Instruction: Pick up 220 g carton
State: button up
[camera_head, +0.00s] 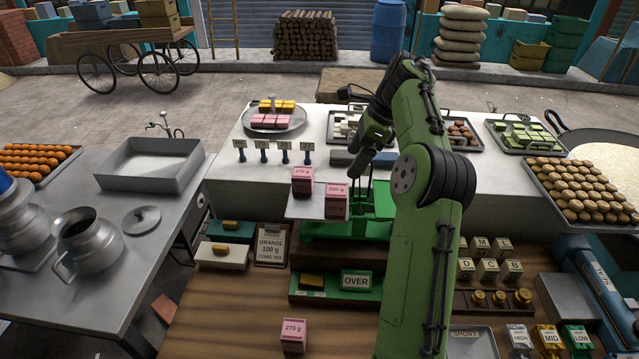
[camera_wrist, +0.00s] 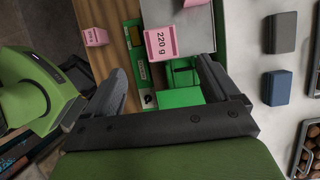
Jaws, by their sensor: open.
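The pink 220 g carton (camera_head: 337,200) stands on the right part of a pale scale plate (camera_head: 306,212). In the wrist view the 220 g carton (camera_wrist: 160,44) lies ahead of my fingers, roughly midway between them and apart from both. A second pink carton (camera_head: 302,181) stands behind and left of it on the plate; its label is hard to read. My gripper (camera_head: 362,168) is open and empty, above and right of the 220 g carton. It also shows in the wrist view (camera_wrist: 163,82), with its fingers spread wide.
A pink 270 g carton (camera_head: 293,335) stands on the wooden counter in front. The green scale body (camera_head: 345,228) is beside the plate. An OVER sign (camera_head: 356,281) stands before it. Small number signs (camera_head: 283,150) stand behind on the white table. A tray of pink and yellow blocks (camera_head: 272,120) is farther back.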

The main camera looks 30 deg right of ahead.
jog(key=b, duration=0.2)
send_near(333, 200)
jog(key=f, duration=0.1)
jog(key=w+d+f, duration=0.1)
jog(key=f, duration=0.1)
jog(key=shift+w+d, duration=0.2)
jog(key=shift+d, duration=0.05)
jog(key=x, duration=0.6)
jog(key=w+x, duration=0.1)
jog(key=x, duration=0.3)
jog(key=shift+s+r, duration=0.1)
jog(key=shift+s, duration=0.05)
jog(key=shift+c, duration=1.4)
jog(key=c, duration=0.9)
